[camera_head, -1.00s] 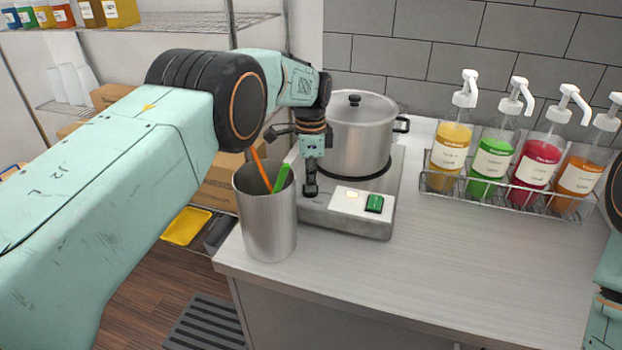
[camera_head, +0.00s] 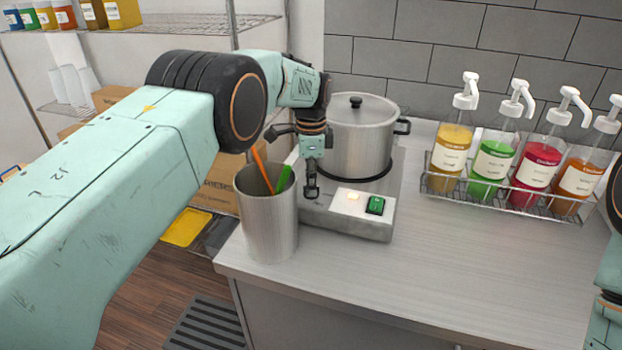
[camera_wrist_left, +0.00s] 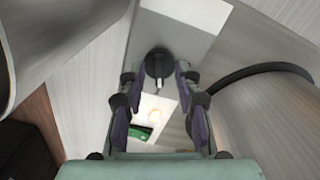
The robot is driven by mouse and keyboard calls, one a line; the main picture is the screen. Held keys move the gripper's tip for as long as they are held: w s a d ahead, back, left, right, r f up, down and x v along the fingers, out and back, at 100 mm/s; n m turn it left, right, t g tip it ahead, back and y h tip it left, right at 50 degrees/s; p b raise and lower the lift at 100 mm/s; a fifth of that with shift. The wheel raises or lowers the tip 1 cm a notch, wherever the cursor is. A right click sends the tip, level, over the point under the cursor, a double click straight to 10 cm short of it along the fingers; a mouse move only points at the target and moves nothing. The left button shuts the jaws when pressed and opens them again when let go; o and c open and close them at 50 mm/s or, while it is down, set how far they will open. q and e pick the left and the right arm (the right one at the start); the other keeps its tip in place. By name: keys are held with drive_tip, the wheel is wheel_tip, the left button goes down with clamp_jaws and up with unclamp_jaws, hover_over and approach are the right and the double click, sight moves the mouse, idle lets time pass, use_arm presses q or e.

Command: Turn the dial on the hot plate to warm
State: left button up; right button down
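The hot plate (camera_head: 337,224) stands on the counter with a steel pot (camera_head: 358,138) on it. Its front panel has a lit lamp (camera_head: 352,196) and a green switch (camera_head: 375,205). The black dial (camera_wrist_left: 158,65) shows in the left wrist view with a pale mark on it; its setting cannot be read. In the head view the dial is hidden behind my left gripper (camera_head: 311,190). My left gripper points down over the panel, its fingers apart on either side of the dial, with gaps showing. My right gripper is out of view.
A steel cup (camera_head: 268,220) with an orange and a green stick stands close left of the hot plate, beside my left gripper. A wire rack (camera_head: 480,196) of pump bottles stands at the right. The front right counter (camera_head: 470,265) is clear.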

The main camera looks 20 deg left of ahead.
use_arm(q)
drive_tip(key=shift+w, duration=0.1)
drive_tip(key=shift+r, duration=0.4)
wheel_tip(320, 180, up, 11)
drive_tip(key=shift+r, duration=0.1)
idle(0.3)
